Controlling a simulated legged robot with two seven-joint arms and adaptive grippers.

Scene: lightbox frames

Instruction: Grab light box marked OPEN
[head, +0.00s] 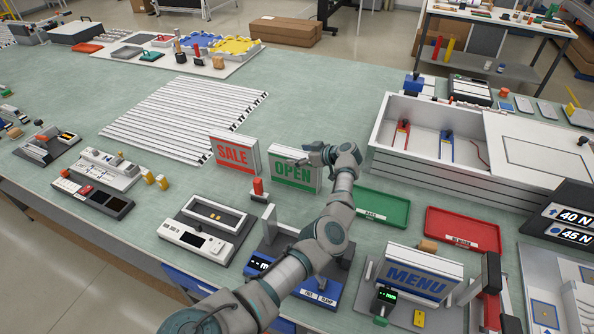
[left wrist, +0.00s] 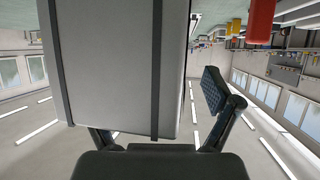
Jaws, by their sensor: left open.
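The light box marked OPEN (head: 293,171) stands upright on the green table, with green letters on a white face. My left gripper (head: 308,157) is at the upper right edge of this box, its fingers reaching toward it. In the left wrist view a large pale box with dark edge strips (left wrist: 115,70) fills the space in front of the palm. One padded finger (left wrist: 215,90) stands to the right of the box with a visible gap; the other finger's tip is hidden behind the box. The left gripper is open. My right gripper is not in view.
A light box marked SALE (head: 233,153) stands close on the left. A box marked MENU (head: 418,278) stands at front right. A green tray (head: 383,208) and a red tray (head: 462,231) lie to the right. A white slatted panel (head: 185,115) lies behind left.

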